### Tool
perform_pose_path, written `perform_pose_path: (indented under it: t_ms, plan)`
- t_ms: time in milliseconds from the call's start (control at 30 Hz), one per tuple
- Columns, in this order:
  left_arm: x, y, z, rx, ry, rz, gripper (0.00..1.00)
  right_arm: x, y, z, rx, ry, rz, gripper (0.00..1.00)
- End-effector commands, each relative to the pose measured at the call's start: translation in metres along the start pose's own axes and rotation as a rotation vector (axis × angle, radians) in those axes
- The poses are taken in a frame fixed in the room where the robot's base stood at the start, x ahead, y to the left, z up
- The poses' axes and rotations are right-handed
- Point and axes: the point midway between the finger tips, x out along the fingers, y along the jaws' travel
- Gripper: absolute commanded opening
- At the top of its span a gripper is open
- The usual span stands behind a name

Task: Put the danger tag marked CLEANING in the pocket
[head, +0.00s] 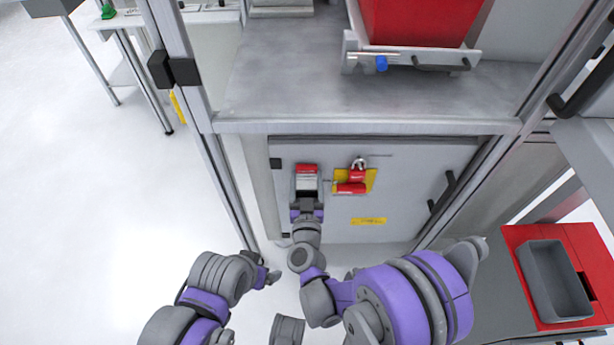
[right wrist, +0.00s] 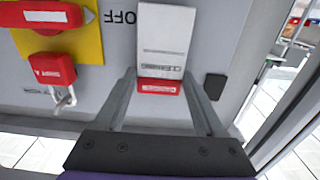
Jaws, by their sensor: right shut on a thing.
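A white danger tag with a red band (head: 307,184) is at the left of the grey cabinet panel. Its print is too small to read as CLEANING. My right gripper (head: 307,203) is shut on this tag, and in the right wrist view the tag (right wrist: 162,45) stands between the fingers (right wrist: 160,78). I cannot tell whether the tag touches the panel. My left gripper (head: 268,278) is lower left, apart from the tag, and its jaws are too unclear to read. No pocket can be made out for certain; a grey open bin (head: 552,281) sits on a red board at right.
A red padlock (right wrist: 52,70) hangs by a red switch handle (right wrist: 40,15) on a yellow plate, right of the tag in the head view. A black panel handle (head: 441,191) and a metal frame post (head: 195,110) flank the panel. A shelf edge (head: 365,127) juts above.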

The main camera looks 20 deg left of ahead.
Motion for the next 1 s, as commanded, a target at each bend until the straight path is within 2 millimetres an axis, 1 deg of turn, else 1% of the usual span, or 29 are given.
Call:
perform_pose_path:
  t_ms: [33, 700, 1000]
  plan:
    - [0.005, 0.0, 0.001, 0.0, -0.001, 0.0, 0.9, 0.0, 0.0, 0.005, 0.0, 0.0, 0.0, 0.18]
    - [0.035, 0.0, 0.008, 0.0, -0.007, 0.0, 0.9, 0.0, 0.0, 0.045, -0.001, 0.0, 0.0, 0.18]
    - [0.042, 0.0, 0.009, 0.0, -0.007, 0.0, 0.9, 0.0, 0.0, 0.062, -0.001, 0.0, 0.0, 0.18]
